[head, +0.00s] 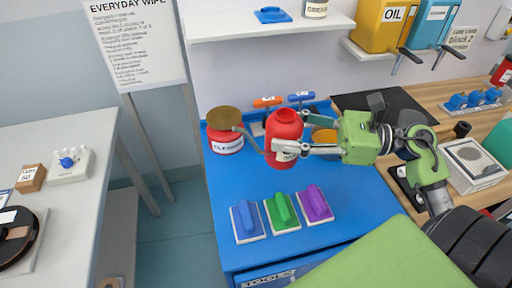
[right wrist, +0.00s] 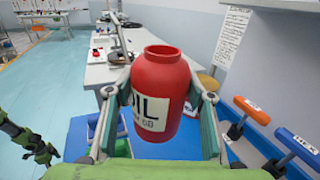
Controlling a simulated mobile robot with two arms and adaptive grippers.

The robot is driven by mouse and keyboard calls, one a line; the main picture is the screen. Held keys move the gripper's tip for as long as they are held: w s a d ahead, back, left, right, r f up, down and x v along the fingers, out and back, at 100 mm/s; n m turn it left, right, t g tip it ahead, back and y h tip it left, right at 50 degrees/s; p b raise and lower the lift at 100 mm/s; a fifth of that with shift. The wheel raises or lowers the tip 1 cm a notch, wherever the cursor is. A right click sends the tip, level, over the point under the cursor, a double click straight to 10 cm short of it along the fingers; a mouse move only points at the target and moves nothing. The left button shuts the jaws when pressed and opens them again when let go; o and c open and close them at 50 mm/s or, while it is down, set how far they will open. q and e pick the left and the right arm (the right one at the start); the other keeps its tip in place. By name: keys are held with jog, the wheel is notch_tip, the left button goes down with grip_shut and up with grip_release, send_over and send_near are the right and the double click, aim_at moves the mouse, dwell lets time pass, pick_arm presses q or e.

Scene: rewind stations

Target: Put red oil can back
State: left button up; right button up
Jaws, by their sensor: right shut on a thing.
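The red oil can (head: 284,124) is upright in my right gripper (head: 268,146), over the back part of the blue bench top (head: 225,187). In the right wrist view the red can (right wrist: 172,83), with an open top and a white label ending in "IL", sits between the two fingers, which press on its sides. I cannot tell whether its base touches the bench. A green and black gripper (right wrist: 38,148), likely my left, shows at the left edge of the right wrist view; its fingers are unclear. It is not in the head view.
A red and white tin (head: 226,143) with a brass-coloured disc stands left of the can. Orange (head: 267,102) and blue (head: 300,97) handles are behind it. Blue (head: 246,221), green (head: 282,212) and purple (head: 315,204) handled blocks lie in front. A white shelf (head: 265,29) hangs above.

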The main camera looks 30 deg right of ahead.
aim_at(270, 133)
jog(key=w+a+f, duration=0.2)
jog(key=w, duration=0.1)
jog(key=shift+w+f+p, duration=0.2)
jog(key=shift+f+p, duration=0.1)
jog(key=shift+p, duration=0.05)
jog(key=w+f, duration=0.1)
jog(key=f, duration=0.1)
jog(key=a+f+p, duration=0.1)
jog(key=f, duration=0.1)
jog(key=w+f+p, duration=0.1)
jog(key=f, duration=0.1)
jog(key=shift+w+a+f, duration=0.35)
jog(key=shift+f, duration=0.25)
pick_arm(q)
jog(key=w+r, duration=0.2)
jog(key=r, duration=0.1)
jog(key=shift+w+r, duration=0.15)
